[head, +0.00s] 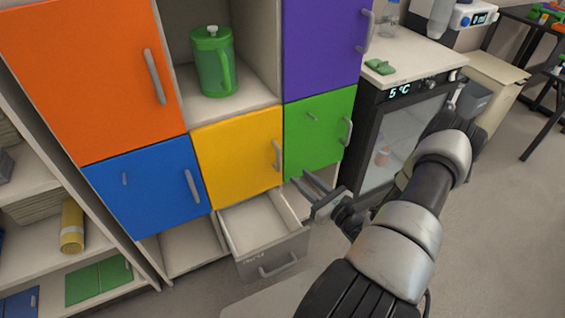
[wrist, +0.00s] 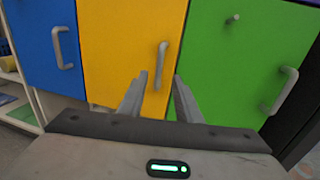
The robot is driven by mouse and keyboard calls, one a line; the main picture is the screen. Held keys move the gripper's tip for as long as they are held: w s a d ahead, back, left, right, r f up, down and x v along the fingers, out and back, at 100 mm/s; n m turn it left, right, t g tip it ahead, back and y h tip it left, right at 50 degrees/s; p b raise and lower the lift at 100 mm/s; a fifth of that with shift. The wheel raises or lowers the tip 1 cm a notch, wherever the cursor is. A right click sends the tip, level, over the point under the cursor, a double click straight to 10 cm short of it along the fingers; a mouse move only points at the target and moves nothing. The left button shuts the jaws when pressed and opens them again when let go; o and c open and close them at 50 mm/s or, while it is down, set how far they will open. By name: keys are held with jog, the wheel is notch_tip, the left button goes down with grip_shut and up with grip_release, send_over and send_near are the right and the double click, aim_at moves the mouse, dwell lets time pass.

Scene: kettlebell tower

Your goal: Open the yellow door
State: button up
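The yellow door (head: 238,155) is closed in the middle of the cabinet, between the blue door and the green door. Its grey vertical handle (head: 277,156) is on its right side. In the wrist view the yellow door (wrist: 120,50) fills the upper middle, and its handle (wrist: 160,65) appears just beyond and between the fingertips. My gripper (head: 308,186) is in front of the cabinet, below and right of the handle in the head view. In the wrist view my gripper (wrist: 160,78) is open, with nothing between its fingers and the handle apart from them.
The blue door (head: 150,188) and green door (head: 318,135) are closed, as are the orange door (head: 90,75) and purple door (head: 320,45). A black glass-front fridge (head: 400,140) stands to the right.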

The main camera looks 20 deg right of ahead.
aim_at(280, 159)
jog(key=b+x, duration=0.1)
jog(key=x, duration=1)
jog(key=shift+b, duration=0.3)
grip_shut()
